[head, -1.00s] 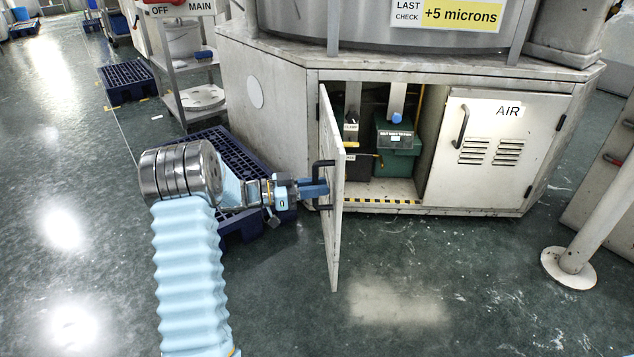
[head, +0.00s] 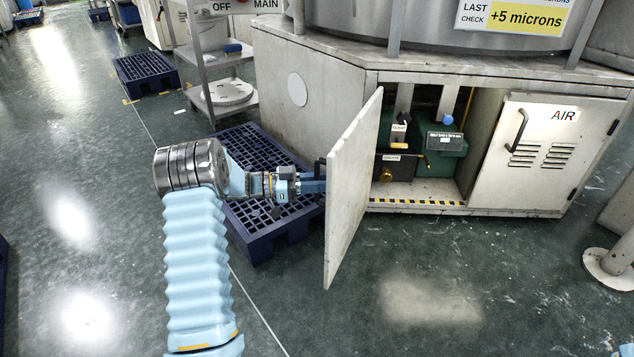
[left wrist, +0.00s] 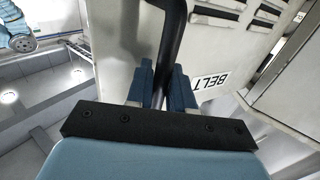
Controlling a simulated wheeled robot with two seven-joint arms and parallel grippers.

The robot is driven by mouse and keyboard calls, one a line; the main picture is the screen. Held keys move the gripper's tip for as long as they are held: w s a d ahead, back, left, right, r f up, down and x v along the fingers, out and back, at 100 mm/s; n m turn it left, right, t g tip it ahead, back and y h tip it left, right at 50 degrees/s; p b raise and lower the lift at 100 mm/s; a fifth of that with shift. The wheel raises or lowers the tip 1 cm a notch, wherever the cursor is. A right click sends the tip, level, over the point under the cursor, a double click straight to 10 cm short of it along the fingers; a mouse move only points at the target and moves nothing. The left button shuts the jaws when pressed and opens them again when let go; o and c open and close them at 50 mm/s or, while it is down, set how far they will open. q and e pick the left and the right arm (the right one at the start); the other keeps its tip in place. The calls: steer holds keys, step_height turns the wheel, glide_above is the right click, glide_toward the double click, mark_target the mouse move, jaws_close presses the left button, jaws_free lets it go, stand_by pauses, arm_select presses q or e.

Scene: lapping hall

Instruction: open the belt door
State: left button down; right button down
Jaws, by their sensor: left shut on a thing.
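The belt door (head: 352,195) stands swung out from the front of the machine cabinet, showing its edge and inner face in the head view. In the left wrist view its outer face (left wrist: 115,60) shows vent slots and a BELT label (left wrist: 211,83). My left gripper (left wrist: 162,85) is shut on the black door handle (left wrist: 170,40), with a blue finger on each side of the bar. In the head view the left gripper (head: 312,186) is at the outer side of the door, its fingertips partly hidden by the door.
The open compartment holds a green box (head: 443,150) and dark parts above a yellow-black strip (head: 418,202). The AIR door (head: 540,155) is closed. A blue pallet (head: 265,235) lies under my left arm. A post foot (head: 610,270) stands right. Floor before the door is clear.

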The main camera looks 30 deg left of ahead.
arm_select(q)
steer(key=c, duration=1.2)
jaws_free()
steer(key=shift+s+a, duration=0.1)
steer(key=shift+a, duration=0.05)
steer(key=v, duration=1.3)
steer(key=shift+s+a+p, duration=0.2)
steer(key=shift+s+p, duration=0.05)
steer(key=shift+p, duration=0.05)
